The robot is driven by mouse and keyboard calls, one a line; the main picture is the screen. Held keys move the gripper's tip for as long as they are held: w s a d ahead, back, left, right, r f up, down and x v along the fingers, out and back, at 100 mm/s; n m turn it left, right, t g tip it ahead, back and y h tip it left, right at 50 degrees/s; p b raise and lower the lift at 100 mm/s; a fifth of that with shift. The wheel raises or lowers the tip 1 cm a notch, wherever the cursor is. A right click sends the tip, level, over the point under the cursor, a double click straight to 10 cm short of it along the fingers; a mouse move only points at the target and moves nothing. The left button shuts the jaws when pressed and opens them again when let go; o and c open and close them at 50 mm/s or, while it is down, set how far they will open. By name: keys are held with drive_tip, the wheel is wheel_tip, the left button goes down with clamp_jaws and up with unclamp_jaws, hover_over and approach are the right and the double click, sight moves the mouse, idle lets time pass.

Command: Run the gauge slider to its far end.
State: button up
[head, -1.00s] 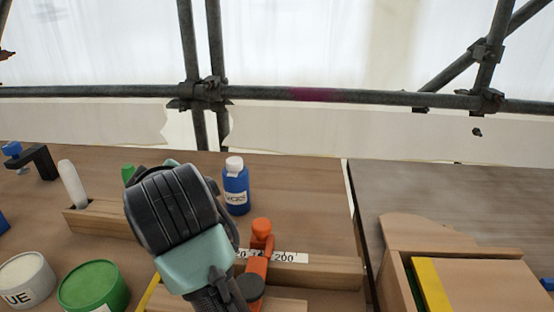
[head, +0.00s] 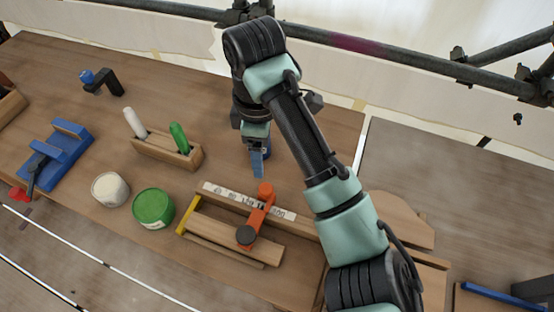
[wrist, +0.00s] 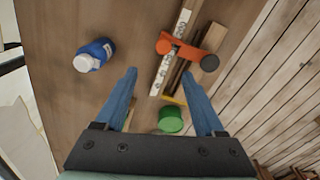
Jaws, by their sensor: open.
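The orange gauge slider (head: 258,212) sits across a wooden gauge (head: 222,220) with a white number scale (head: 243,200). It is near the scale's right end; a yellow strip (head: 188,215) marks the left end. The slider has an orange knob and a dark knob. In the wrist view the slider (wrist: 182,48) is beyond my fingertips, towards the top of the picture. My gripper (head: 257,168) is open, its blue fingers pointing down behind the gauge in the head view. In the wrist view my gripper (wrist: 160,74) has nothing between its fingers.
A green tin (head: 153,207), a white tin (head: 110,189) and a wooden block (head: 165,150) with white and green sticks stand left of the gauge.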

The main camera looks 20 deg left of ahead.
sight(266, 188)
drive_tip(key=f+b, duration=0.1)
drive_tip(key=f, duration=0.3)
drive_tip(key=f+b, duration=0.1)
drive_tip(key=f, duration=0.3)
drive_tip(key=f+b, duration=0.1)
drive_tip(key=f, duration=0.3)
drive_tip(key=shift+d+f, duration=0.3)
drive_tip(key=shift+s, duration=0.1)
clamp_jaws()
idle(0.9)
